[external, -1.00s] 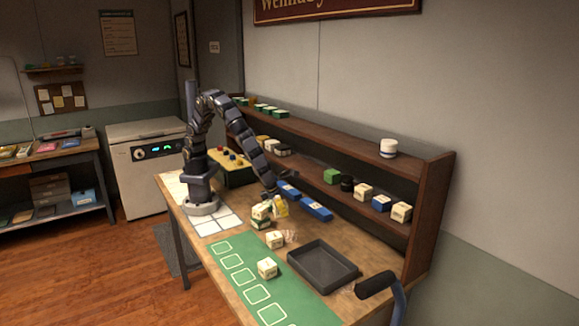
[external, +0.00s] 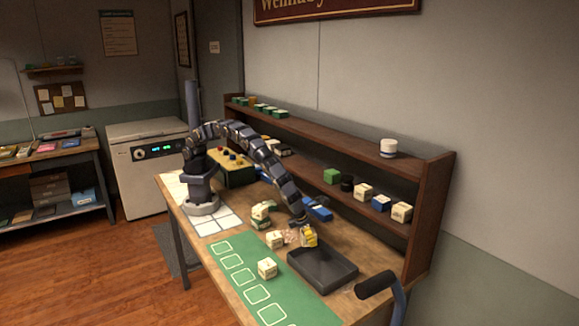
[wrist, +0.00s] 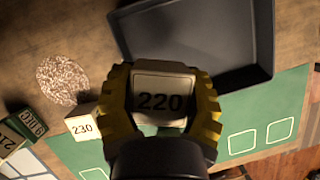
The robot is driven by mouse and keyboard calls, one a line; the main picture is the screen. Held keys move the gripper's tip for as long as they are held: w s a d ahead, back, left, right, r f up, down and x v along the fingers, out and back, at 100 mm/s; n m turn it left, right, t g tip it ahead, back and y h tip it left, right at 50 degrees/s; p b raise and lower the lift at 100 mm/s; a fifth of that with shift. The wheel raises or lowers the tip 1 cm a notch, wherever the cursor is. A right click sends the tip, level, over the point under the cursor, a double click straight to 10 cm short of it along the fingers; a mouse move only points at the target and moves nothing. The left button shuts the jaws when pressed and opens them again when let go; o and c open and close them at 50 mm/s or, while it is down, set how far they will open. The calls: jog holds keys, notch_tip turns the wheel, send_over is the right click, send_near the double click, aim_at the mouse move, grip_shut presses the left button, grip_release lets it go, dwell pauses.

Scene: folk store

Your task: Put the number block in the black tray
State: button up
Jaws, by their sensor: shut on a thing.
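The number block (wrist: 160,98) is a cream cube marked "220" in the wrist view. My gripper (external: 308,238) is shut on it, with yellow fingers on both sides of the block. The black tray (external: 323,279) lies on the workbench and looks empty where it shows. In the external view the gripper and block are at the tray's back left edge. In the wrist view the tray (wrist: 262,60) lies just beyond the block, and part of its near side is hidden behind the block and gripper.
A block marked "230" (wrist: 82,125) stands left of the gripper, with a speckled round patch (wrist: 61,80) behind it. A wooden shelf (external: 420,215) runs along the back.

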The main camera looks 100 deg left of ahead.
aim_at(320, 263)
jog(key=shift+w+d+f, duration=0.25)
jog(key=shift+w+f, duration=0.25)
jog(key=shift+f, duration=0.1)
jog(key=shift+w+d+f, duration=0.25)
jog(key=shift+w+f, duration=0.2)
jog(key=shift+f, duration=0.2)
jog(key=shift+w+d+f, duration=0.25)
jog(key=shift+w+f, duration=0.25)
jog(key=shift+f, duration=0.1)
jog(key=shift+w+f, duration=0.1)
jog(key=shift+f, duration=1.55)
jog(key=o, duration=1.1)
jog(key=shift+f, duration=0.1)
jog(key=v, duration=1.2)
